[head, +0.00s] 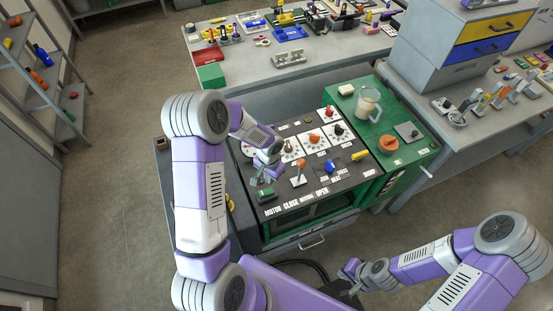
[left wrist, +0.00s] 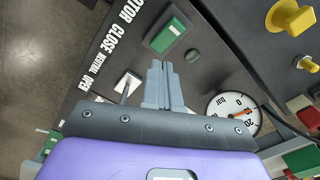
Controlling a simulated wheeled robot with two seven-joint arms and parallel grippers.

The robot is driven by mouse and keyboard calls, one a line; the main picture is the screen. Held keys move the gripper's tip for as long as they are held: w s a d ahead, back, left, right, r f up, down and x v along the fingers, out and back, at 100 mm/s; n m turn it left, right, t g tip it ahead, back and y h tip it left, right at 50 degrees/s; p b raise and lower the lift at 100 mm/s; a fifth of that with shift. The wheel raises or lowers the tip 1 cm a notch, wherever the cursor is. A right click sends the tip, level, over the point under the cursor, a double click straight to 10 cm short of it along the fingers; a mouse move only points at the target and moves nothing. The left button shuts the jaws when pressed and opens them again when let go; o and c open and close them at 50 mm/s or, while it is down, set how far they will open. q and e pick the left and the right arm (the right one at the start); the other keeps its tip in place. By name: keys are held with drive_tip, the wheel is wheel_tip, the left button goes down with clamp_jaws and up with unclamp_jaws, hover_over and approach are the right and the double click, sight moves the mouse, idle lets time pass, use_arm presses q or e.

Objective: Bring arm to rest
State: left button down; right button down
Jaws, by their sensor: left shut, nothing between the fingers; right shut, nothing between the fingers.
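My left arm reaches over the black control panel (head: 315,195) of the cart. My left gripper (head: 258,180) is shut and empty, low over the panel's left part, near the green switch (head: 267,195). In the left wrist view the closed fingers (left wrist: 164,70) point toward the green switch (left wrist: 165,34), with a gap seen between them. A round dial (left wrist: 232,112) is partly hidden behind the gripper body. My right gripper (head: 348,272) is shut and empty, in front of the cart at the lower right, away from the panel.
The panel carries an orange-topped lever (head: 299,178), a blue knob (head: 331,166), a yellow handle (head: 360,155) and several dials. A green side top (head: 404,155) holds a clear jug (head: 367,104) and an orange round part (head: 388,144). Open floor (head: 120,200) lies to the left.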

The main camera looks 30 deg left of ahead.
use_arm(q)
drive_tip(key=s+d+f+n+h+b, duration=0.4)
drive_tip(key=s+d+f+b, duration=0.4)
drive_tip(key=s+d+f, duration=0.8)
drive_tip(key=shift+f+n+t, duration=0.3)
drive_tip(key=shift+f, duration=0.5)
